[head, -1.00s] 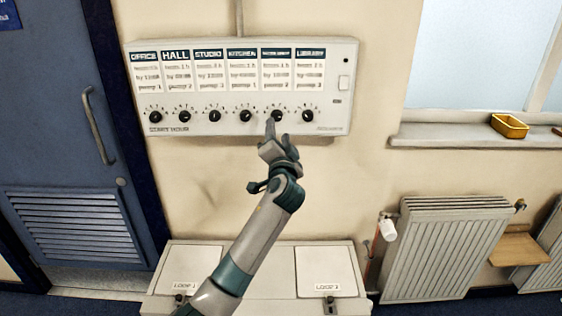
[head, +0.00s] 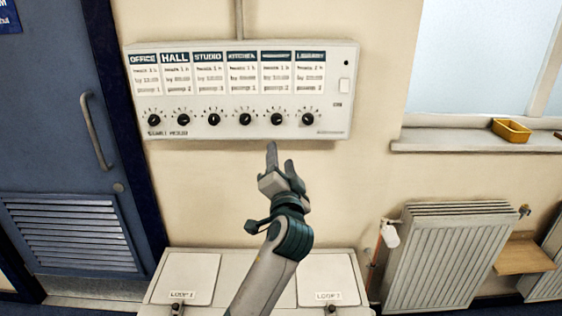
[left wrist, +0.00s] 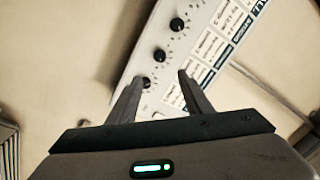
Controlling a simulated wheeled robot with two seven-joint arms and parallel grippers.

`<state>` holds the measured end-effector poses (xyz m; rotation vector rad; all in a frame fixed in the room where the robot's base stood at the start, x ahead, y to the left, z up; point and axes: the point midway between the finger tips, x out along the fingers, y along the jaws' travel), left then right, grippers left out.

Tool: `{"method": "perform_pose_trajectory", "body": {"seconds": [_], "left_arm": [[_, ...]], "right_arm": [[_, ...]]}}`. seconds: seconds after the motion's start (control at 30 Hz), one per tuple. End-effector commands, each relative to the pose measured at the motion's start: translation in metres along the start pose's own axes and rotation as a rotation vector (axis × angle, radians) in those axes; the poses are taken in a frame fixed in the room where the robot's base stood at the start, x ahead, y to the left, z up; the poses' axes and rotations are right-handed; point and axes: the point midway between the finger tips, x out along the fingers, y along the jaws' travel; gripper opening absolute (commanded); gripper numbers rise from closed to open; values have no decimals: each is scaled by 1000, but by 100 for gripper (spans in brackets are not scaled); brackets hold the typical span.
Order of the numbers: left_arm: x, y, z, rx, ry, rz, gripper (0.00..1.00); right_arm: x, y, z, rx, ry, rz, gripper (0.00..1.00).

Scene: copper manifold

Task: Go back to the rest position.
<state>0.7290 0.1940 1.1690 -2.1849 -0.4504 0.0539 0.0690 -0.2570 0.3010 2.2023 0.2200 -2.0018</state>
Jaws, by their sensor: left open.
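My left gripper (head: 279,160) is in front of the wall in the head view, just below the white control panel (head: 325,95). Its two fingers are apart and nothing is between them. In the left wrist view the open fingers (left wrist: 157,90) point toward the panel (left wrist: 135,75), with a black knob (left wrist: 146,82) showing in the gap, apart from the fingers. The panel carries a row of black knobs (head: 214,119) under labelled cards such as HALL (head: 176,75). My right gripper is in neither view.
A low cabinet with LOOP lids (head: 187,278) stands below the panel. A blue door (head: 50,130) is at left. A radiator (head: 450,255), a wooden shelf (head: 525,257) and a windowsill (head: 480,140) with a yellow tray (head: 511,130) are at right.

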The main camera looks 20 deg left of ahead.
Motion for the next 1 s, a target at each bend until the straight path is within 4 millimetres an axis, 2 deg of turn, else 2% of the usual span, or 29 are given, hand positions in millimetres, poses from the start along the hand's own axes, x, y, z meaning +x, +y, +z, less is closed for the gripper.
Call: {"method": "perform_pose_trajectory", "body": {"seconds": [0.17,0.27,0.37,0.47,0.57,0.77,0.87,1.0], "left_arm": [[-1,2,3,-3,-4,6,46],[-5,10,13,-14,-20,28,46],[-15,25,35,-37,-55,72,46],[-31,46,67,-71,-110,140,46],[-57,74,109,-115,-183,227,46],[-133,125,195,-209,-363,422,46],[-179,145,235,-253,-460,517,46],[-250,165,283,-307,-599,646,46]], "right_arm": [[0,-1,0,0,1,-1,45],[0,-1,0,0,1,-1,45],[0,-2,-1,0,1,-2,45],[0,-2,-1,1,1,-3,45],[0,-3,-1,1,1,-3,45],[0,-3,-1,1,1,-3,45],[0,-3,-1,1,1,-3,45],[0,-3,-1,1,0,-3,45]]}}
